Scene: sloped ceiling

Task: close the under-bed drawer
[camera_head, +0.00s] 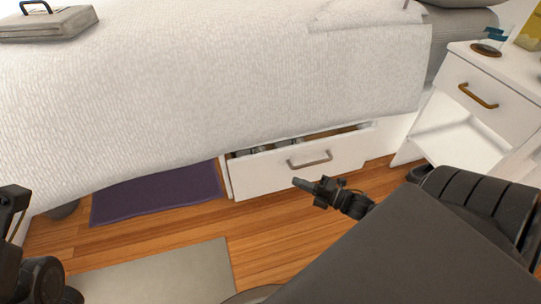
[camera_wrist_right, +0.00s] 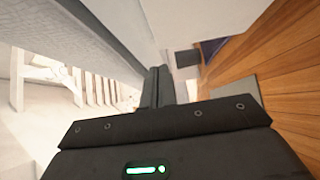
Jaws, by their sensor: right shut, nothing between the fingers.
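The white under-bed drawer (camera_head: 262,177) stands partly open below the bed, with its handle (camera_head: 310,161) on the front. A narrow strip of its inside shows, with some small things in it that I cannot make out. My right gripper (camera_head: 298,183) is shut and empty. In the head view its tips appear over the lower part of the drawer front, below the handle; I cannot tell whether they touch it. In the right wrist view the closed fingers (camera_wrist_right: 158,85) point ahead. Parts of my left arm show at the left edge, but its fingertips do not.
The bed (camera_head: 230,80) has a white cover hanging over the drawer's top, and a grey case (camera_head: 50,25) lies on it. A white nightstand (camera_head: 490,110) stands at the right. A purple mat (camera_head: 155,193) and a grey rug (camera_head: 155,275) lie on the wooden floor.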

